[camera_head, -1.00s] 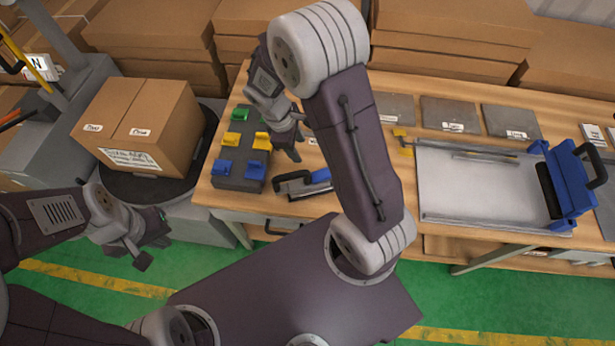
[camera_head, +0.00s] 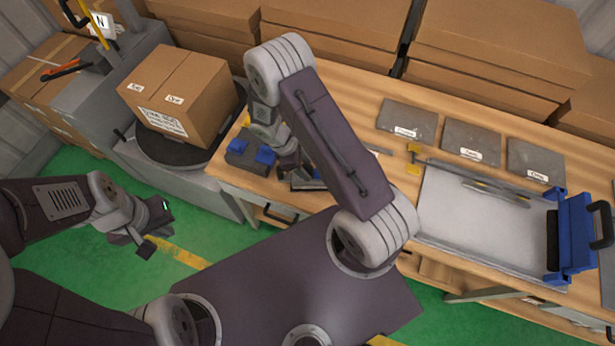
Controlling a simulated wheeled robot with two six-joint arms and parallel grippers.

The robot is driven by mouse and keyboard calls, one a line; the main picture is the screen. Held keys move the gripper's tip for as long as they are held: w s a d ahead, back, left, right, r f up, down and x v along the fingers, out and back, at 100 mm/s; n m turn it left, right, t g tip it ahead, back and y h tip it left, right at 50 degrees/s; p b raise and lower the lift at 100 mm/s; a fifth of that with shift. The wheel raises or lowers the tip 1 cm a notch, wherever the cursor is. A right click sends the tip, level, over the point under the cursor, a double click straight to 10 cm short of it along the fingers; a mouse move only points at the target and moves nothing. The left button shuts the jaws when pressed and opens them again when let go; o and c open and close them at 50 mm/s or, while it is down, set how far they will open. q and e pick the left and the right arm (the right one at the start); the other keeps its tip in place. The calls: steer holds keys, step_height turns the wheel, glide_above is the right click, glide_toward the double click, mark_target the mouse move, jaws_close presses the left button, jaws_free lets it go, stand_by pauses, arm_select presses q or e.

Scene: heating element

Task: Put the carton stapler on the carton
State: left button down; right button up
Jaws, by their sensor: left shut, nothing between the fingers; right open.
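The brown carton (camera_head: 190,92), with white labels, sits on a dark round turntable at the left. The carton stapler (camera_head: 306,184), with dark and blue parts, lies on the wooden table near its front edge, partly hidden by my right arm. My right gripper (camera_head: 293,172) is open and points down over the stapler. No grip on it shows, and whether they touch is hard to tell. My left gripper (camera_head: 153,228) is shut and empty, in front of and below the carton, away from the table.
A dark block with blue pieces (camera_head: 248,154) stands left of the stapler, close to my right gripper. A large plate with a blue handled tool (camera_head: 574,235) fills the table's right side. Grey labelled plates (camera_head: 407,118) and stacked cardboard (camera_head: 490,50) are behind.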

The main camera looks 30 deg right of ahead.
mark_target(310, 172)
steer(key=x, duration=0.1)
steer(key=p+x, duration=0.1)
steer(key=x, duration=0.1)
steer(key=w+x, duration=0.1)
steer(key=x, duration=0.1)
steer(key=shift+d+f, duration=0.1)
steer(key=shift+f, duration=0.05)
jaws_close()
stand_by(1.2)
